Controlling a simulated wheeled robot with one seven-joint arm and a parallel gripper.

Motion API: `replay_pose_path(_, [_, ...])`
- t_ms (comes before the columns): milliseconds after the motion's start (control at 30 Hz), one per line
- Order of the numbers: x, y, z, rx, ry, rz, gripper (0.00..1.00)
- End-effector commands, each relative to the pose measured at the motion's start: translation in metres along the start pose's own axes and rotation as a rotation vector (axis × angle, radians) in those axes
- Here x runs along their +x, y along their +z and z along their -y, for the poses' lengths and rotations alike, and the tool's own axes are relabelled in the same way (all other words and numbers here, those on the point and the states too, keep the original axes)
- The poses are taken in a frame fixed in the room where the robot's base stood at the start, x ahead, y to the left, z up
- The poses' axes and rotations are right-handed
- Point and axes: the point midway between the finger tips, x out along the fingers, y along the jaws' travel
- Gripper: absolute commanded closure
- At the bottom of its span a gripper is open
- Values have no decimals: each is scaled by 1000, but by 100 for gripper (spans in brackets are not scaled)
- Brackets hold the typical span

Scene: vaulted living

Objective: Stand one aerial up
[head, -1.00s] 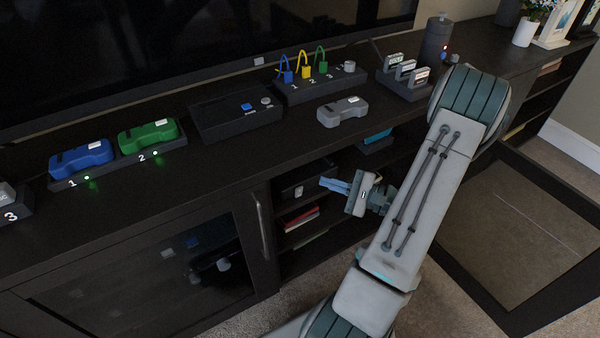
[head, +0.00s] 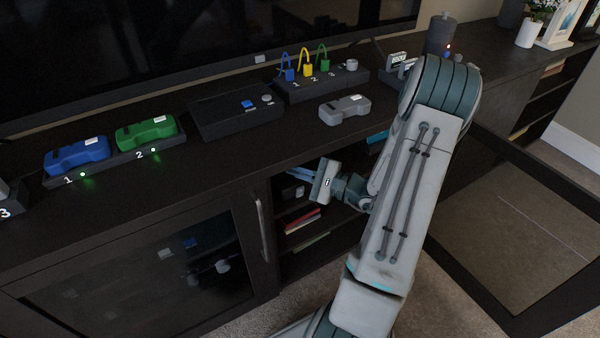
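I cannot clearly make out an aerial. A thin dark rod or cable (head: 367,41) slants behind the numbered box at the back, too faint to identify. A flat dark box (head: 232,117) with a blue button and a grey knob lies on the cabinet top. My gripper (head: 299,173) is in front of the cabinet, below its top edge, by the open shelf. Its blue fingers point left, and I see nothing held. The fingers are too small and edge-on to tell their opening.
Blue (head: 77,155) and green (head: 146,132) handsets sit on a lit dock. A grey handset (head: 344,109) lies near the front edge. Colored loops stand on the numbered box (head: 318,85). My arm partly hides a cartridge rack (head: 390,72). An open cabinet door (head: 505,235) juts out at right.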

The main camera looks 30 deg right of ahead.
Motion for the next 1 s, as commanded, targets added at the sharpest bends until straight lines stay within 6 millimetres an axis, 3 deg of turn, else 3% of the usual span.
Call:
replay_pose_path(600, [8,12,21,81,84,-77,100])
replay_pose_path(1000, [8,11,22,82,83,-77,100])
